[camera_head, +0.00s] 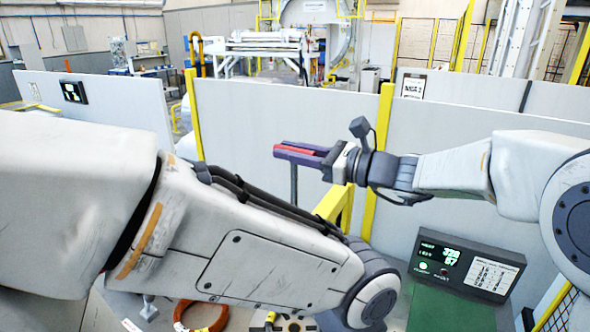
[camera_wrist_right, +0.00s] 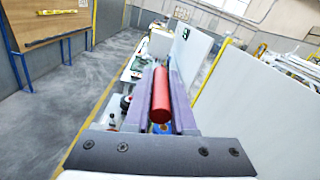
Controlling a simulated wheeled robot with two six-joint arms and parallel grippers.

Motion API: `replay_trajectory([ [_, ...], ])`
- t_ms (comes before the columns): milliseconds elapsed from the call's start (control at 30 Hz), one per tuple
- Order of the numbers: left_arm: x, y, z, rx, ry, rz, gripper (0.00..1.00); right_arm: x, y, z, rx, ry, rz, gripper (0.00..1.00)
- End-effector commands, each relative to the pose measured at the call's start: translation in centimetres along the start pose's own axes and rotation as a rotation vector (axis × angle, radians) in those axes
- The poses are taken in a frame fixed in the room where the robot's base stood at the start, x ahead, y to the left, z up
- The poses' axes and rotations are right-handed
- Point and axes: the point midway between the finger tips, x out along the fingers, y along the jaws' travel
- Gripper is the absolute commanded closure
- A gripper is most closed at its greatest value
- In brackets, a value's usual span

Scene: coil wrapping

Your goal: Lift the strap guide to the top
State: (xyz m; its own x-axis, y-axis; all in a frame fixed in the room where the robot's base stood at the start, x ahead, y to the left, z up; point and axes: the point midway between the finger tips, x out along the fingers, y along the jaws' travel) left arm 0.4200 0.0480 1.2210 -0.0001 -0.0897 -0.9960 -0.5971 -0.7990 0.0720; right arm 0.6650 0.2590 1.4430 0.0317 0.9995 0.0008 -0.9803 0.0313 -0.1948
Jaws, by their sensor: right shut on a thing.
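My right gripper (camera_head: 280,151) points left in the head view, in front of the pale partition. It is shut on a red cylindrical bar (camera_head: 296,150), which I take to be the strap guide's handle. In the right wrist view the red bar (camera_wrist_right: 161,92) lies lengthwise between the two purple fingers. A thin dark upright rod (camera_head: 294,185) shows just below the fingers in the head view; whether it joins the bar cannot be told. My left arm crosses the lower left of the head view, and its gripper is out of the picture.
A control box (camera_head: 465,265) with a lit display stands on a green surface (camera_head: 440,310) at lower right. An orange ring (camera_head: 200,317) lies low, partly behind my left arm. Yellow posts (camera_head: 377,150) and pale partitions (camera_head: 270,120) stand behind my right gripper.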

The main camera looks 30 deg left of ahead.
Motion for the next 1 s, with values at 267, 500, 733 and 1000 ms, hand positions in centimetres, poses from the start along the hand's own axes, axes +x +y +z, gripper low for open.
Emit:
replay_trajectory([
  [267, -0.47, 0.03, -0.02, 0.001, 0.000, 0.000, 0.50, 0.01, -0.37, 1.57, -0.003, -0.003, -0.002, 1.00],
  [500, -0.47, 0.03, -0.02, 0.001, 0.000, 0.000, 0.50, -0.02, -0.43, 1.77, -0.006, -0.007, -0.004, 1.00],
  [733, -0.47, 0.03, -0.03, 0.001, 0.000, 0.000, 0.50, -0.05, -0.40, 1.58, -0.004, -0.004, -0.003, 0.48],
  [1000, -0.06, 0.00, -0.01, 0.000, 0.000, 0.000, 0.50, -0.53, -0.36, 1.25, -0.002, -0.001, -0.003, 0.48],
])
